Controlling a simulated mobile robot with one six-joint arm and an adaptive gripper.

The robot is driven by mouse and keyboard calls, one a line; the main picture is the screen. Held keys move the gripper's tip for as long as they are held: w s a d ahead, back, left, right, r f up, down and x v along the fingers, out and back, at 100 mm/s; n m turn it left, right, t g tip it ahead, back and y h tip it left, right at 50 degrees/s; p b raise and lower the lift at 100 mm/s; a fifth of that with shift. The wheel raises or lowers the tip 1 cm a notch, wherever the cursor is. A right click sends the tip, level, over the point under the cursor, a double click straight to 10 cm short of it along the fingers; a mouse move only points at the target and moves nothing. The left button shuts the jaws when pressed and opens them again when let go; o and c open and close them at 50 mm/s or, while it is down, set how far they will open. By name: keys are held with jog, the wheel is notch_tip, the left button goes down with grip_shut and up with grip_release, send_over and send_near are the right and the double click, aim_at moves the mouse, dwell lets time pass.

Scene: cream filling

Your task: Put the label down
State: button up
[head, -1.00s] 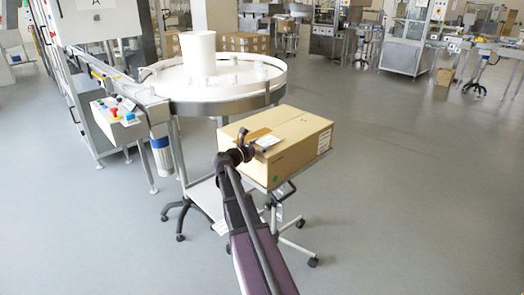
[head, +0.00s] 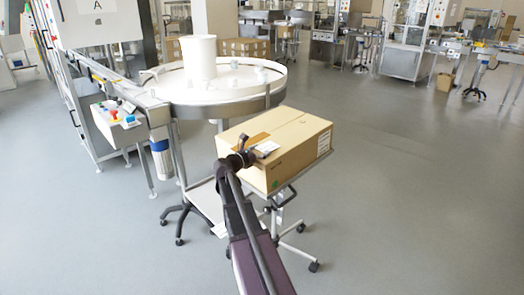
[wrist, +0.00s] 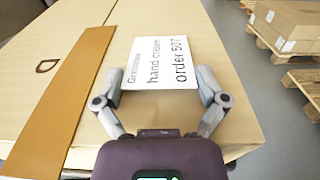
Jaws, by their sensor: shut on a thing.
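The white label (wrist: 163,62) carries black text, including "hand cream order 507". It lies flat over the top of the closed cardboard box, and I cannot tell whether it touches. My gripper (wrist: 158,84) is shut on the label's near end, with one finger at each side. In the head view the label (head: 266,148) is small, at the near left part of the box top, and my gripper (head: 247,155) is at the box's near left edge. The cardboard box (head: 295,150) sits on a wheeled stand.
A brown tape strip (wrist: 48,115) runs along the box top, left of the label. A round white turntable (head: 225,85) with a white tub (head: 198,57) stands behind the box. Cartons on pallets (wrist: 290,28) show at the right. Floor right of the box is clear.

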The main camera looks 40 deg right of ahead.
jog(key=shift+d+f, duration=0.1)
jog(key=shift+f, duration=0.05)
jog(key=o, duration=0.3)
jog(key=shift+w+r, duration=0.1)
jog(key=shift+r, duration=0.1)
jog(key=shift+r+p, duration=0.4)
jog(key=shift+p, duration=0.3)
jog(key=a, duration=0.8)
jog(key=s+a, duration=0.1)
jog(key=a, duration=0.3)
jog(key=shift+s, duration=0.1)
